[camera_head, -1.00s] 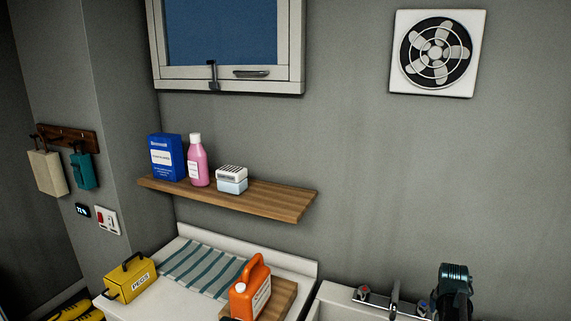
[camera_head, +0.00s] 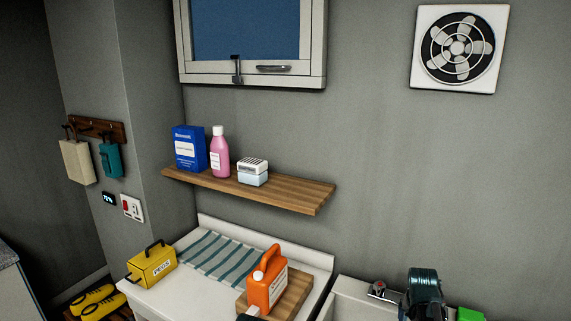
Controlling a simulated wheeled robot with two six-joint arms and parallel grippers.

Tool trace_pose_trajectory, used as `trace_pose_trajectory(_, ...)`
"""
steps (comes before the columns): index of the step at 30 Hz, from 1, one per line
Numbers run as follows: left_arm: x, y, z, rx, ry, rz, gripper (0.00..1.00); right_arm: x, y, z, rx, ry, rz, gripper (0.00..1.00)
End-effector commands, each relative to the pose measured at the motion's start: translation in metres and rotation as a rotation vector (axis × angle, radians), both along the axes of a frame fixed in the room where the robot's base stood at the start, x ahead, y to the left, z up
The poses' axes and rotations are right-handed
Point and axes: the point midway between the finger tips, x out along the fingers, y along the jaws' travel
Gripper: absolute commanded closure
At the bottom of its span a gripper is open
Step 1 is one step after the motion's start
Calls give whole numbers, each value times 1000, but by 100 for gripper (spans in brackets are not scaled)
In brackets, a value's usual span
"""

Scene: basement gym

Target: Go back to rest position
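A dark, teal-tinted rounded part (camera_head: 422,292) rises from the bottom edge right of centre, in front of the sink. It looks like a link of my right arm, with no fingers visible on it. Neither gripper's fingertips can be seen, so what they hold is hidden. My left arm cannot be made out in the picture.
Below, the white counter (camera_head: 160,305) carries a yellow PEGS box (camera_head: 151,265), a striped cloth (camera_head: 215,256) and an orange jug (camera_head: 266,283) on a wooden board.

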Motion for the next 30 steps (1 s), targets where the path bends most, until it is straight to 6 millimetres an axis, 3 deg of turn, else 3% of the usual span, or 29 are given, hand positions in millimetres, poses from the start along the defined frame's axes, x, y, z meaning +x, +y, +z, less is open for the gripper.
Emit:
trace_pose_trajectory(7, 0, 0, -16, 0, 0, 0, 50, -22, 151, -21, 24, 113, 328, 9)
trace_pose_trajectory(12, 0, 0, -26, 0, 0, -1, 50, -64, 252, -34, 31, 212, 591, 9)
trace_pose_trajectory(15, 0, 0, -31, 0, 0, -1, 50, -93, 296, -39, 30, 265, 729, 9)
trace_pose_trajectory(21, 0, 0, -37, 0, 0, -1, 50, -137, 347, -45, 22, 339, 916, 9)
trace_pose_trajectory(30, 0, 0, -38, 0, 0, -1, 50, -153, 363, -46, 19, 367, 982, 9)
